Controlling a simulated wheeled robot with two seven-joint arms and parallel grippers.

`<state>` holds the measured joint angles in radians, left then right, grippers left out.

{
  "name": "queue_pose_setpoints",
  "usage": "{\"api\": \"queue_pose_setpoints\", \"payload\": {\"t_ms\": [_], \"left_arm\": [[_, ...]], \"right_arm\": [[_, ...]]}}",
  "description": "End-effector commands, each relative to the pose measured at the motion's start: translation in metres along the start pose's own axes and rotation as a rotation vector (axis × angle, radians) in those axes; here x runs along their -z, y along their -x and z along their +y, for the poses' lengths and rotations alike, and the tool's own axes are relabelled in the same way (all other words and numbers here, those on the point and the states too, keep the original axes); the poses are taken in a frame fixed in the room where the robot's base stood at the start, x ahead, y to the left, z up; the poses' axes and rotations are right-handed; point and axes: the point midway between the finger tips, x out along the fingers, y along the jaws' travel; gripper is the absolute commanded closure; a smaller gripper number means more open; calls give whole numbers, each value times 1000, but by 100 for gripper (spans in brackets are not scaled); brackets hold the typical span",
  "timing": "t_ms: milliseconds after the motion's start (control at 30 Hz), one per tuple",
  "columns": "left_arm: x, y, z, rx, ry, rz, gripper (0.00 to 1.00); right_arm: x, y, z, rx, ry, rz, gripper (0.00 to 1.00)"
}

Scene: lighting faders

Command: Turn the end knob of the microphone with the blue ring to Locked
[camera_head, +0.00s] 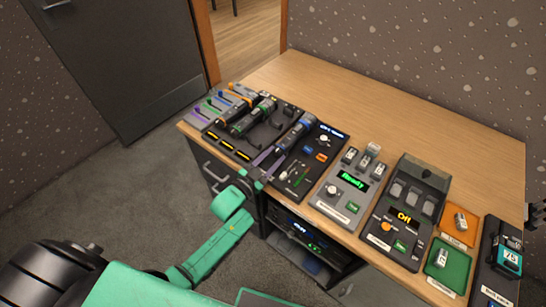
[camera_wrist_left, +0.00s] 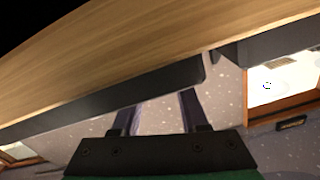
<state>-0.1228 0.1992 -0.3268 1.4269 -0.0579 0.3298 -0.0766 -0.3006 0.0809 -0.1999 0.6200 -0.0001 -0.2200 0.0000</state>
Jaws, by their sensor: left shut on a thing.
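The microphone with the blue ring (camera_head: 297,132) lies slanting across a dark panel on the desk, its near end towards the desk's front edge. My left gripper (camera_head: 266,158) is at that near end, over the front edge, and is shut on the end knob. The knob is mostly hidden by the fingers, so its setting cannot be read. In the left wrist view my two fingers (camera_wrist_left: 158,112) point forward below a dark edge, and the knob cannot be made out. My right gripper is not in view.
A device reading "Ready" (camera_head: 350,182) and one reading "Off" (camera_head: 405,215) stand to the right, with orange (camera_head: 459,229) and green (camera_head: 448,266) trays beyond. The desk's back (camera_head: 400,110) is clear.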

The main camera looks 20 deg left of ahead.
Motion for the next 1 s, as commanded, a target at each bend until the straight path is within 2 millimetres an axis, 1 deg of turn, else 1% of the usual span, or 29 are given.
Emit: {"api": "queue_pose_setpoints", "payload": {"t_ms": [267,300,333,367,633,733,867,1000], "left_arm": [[-1,0,0,0,1,-2,100],[-1,0,0,0,1,-2,41],[-1,0,0,0,1,-2,30],[-1,0,0,0,1,-2,25],[0,0,0,0,1,-1,25],[-1,5,0,0,2,-2,25],[-2,22,0,0,1,-4,25],[-2,50,0,0,3,-4,25]], "right_arm": [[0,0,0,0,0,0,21],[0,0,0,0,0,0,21],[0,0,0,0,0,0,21],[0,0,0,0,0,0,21],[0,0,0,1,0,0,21],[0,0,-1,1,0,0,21],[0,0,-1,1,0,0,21],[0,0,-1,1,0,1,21]]}}
